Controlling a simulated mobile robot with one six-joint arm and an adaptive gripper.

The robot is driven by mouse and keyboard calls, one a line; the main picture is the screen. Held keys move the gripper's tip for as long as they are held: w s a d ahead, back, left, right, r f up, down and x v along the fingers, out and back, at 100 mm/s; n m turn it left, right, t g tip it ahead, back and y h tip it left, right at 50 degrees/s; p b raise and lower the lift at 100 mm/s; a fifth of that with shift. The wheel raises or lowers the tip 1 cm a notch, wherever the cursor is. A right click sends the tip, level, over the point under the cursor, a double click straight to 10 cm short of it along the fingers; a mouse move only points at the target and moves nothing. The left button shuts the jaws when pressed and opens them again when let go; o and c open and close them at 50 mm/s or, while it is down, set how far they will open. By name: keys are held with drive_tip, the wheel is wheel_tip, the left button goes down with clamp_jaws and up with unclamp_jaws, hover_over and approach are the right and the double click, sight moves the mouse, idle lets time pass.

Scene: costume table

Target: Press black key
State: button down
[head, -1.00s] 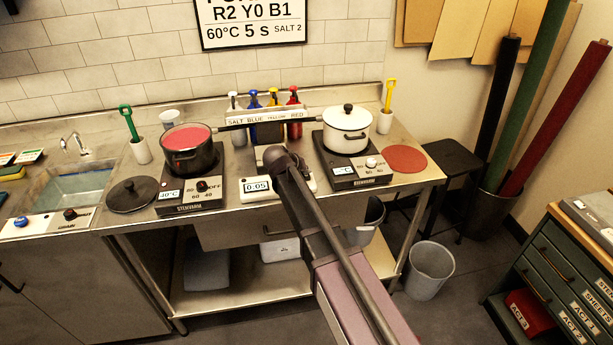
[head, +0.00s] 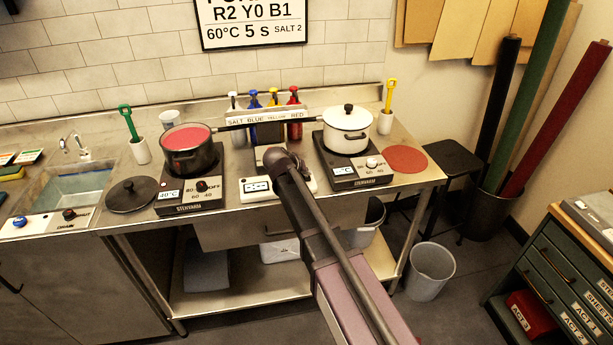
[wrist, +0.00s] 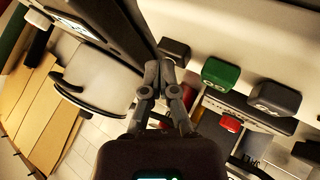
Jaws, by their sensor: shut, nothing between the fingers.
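The white timer box (head: 257,188) sits on the steel table between the two hot plates. Its small display shows marks I cannot read clearly. In the wrist view a row of keys stands on a white body: a black key (wrist: 174,52), a green key (wrist: 221,74) and a dark grey key (wrist: 275,97). My gripper (wrist: 162,66) is shut and empty, its fingertips close beside the black key. I cannot tell whether they touch it. In the head view my gripper (head: 272,156) is over the timer, and my arm hides the timer's right part and its keys.
A dark pot with red liquid (head: 187,138) stands on the left hot plate (head: 190,193), a white lidded pot (head: 346,121) on the right one. Several coloured bottles (head: 273,100) stand behind. A black lid (head: 132,194) and a red disc (head: 405,159) lie flat on the table.

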drive_tip(key=shift+r+p, duration=0.9)
wheel_tip(320, 180, up, 5)
drive_tip(key=p, duration=0.5)
idle(0.4)
idle(0.7)
drive_tip(key=s+d+f+m+g+y, duration=0.1)
drive_tip(key=s+d+g, duration=0.3)
drive_tip(key=s+d, duration=0.7)
drive_tip(key=s+d+f+m+g+y, duration=0.1)
drive_tip(key=s+d+f+g+y, duration=0.2)
drive_tip(key=s+d, duration=0.9)
drive_tip(key=shift+s+f+m+g+y, duration=0.35)
drive_tip(key=shift+s+f, duration=0.5)
drive_tip(key=shift+s, duration=0.35)
